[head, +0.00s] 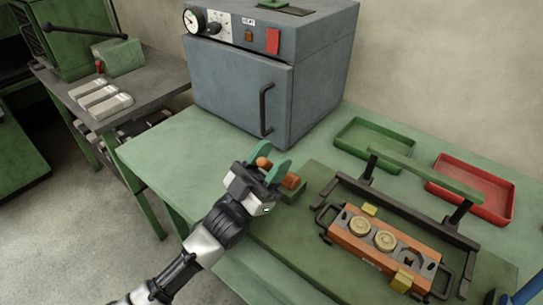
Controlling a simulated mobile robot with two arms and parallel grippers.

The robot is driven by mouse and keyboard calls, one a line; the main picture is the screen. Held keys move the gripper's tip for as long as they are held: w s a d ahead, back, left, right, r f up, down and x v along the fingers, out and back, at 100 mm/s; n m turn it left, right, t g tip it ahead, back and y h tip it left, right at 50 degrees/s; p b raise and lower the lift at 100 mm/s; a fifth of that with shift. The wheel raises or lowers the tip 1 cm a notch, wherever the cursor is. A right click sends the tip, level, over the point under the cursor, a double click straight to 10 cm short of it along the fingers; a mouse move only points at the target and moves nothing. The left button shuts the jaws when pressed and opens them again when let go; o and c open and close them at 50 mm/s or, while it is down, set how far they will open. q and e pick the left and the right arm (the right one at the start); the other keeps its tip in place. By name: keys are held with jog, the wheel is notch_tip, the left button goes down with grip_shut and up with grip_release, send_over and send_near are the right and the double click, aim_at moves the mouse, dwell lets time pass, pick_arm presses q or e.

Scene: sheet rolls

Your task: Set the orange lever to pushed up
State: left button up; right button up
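An orange lever (264,162) shows its rounded end between the teal fingers of my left gripper (268,159). An orange block (292,181) sits just right of the fingers on a small green base (294,192) on the bench. The fingers stand apart, with the orange end between them; a firm grip does not show. The gripper body hides the lower part of the lever, so its tilt is hard to tell. My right gripper is not in view.
A grey oven (232,88) with a black handle stands behind the gripper. An orange fixture (350,239) with round brass parts sits at right under a green-handled frame (424,172). Green (374,139) and red (470,191) trays lie behind it. The bench (165,150) is clear at left.

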pick_arm(q)
jog(key=shift+o, duration=0.2)
jog(key=shift+a, duration=0.1)
jog(key=shift+s+a+f, duration=0.1)
jog(key=shift+a+f, duration=0.05)
jog(key=shift+f, duration=0.2)
jog(key=s+a+f+b, duration=0.1)
jog(key=s+a+b, duration=0.1)
jog(key=s+a, duration=0.6)
jog(key=a, duration=0.2)
jog(key=shift+a+f, duration=0.25)
jog(key=shift+a, duration=0.1)
jog(key=shift+s, duration=0.1)
